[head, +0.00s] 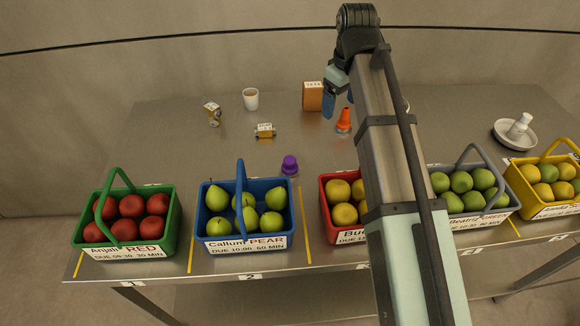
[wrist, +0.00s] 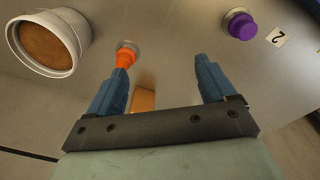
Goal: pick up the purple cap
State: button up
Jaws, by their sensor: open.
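The purple cap (head: 290,165) stands on the metal table behind the blue basket in the head view. It also shows in the wrist view (wrist: 241,26), at the upper right, beyond the right fingertip and apart from it. My gripper (head: 329,102) is above the back of the table, to the right of the cap and farther back. In the wrist view my gripper (wrist: 161,66) has its two blue fingers spread wide, with nothing held between them. In the head view my arm hides part of the table and part of the red basket.
A brown box (head: 312,97), a white cup (head: 251,100) and small labelled items (head: 264,131) are behind. Fruit baskets line the front, including the blue basket (head: 246,244) and green basket (head: 127,252). Table around the cap is clear.

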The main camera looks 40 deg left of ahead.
aim_at(290, 160)
jog(key=s+a+n, duration=0.2)
jog(key=s+a, duration=0.1)
jog(key=s, duration=0.4)
jog(key=s+a+n, duration=0.2)
jog(key=s+a, duration=0.1)
jog(key=s, duration=0.3)
jog(key=shift+g+h, duration=0.3)
jog(key=shift+h, duration=0.1)
jog(key=f, duration=0.9)
jog(key=shift+s+d+f, duration=0.1)
jog(key=shift+s+d, duration=0.15)
jog(key=shift+s, duration=0.05)
jog(key=shift+s+d+f, duration=0.1)
jog(key=shift+d+f, duration=0.05)
jog(key=shift+f, duration=0.25)
jog(key=shift+s+d+f, duration=0.1)
jog(key=shift+d+f, duration=0.1)
jog(key=shift+f, duration=0.9)
jog(key=shift+d+f, duration=0.15)
jog(key=shift+f, duration=0.95)
jog(key=shift+c, duration=0.2)
jog(key=c, duration=1.1)
jog(key=shift+r, duration=0.15)
jog(key=shift+c, duration=0.3)
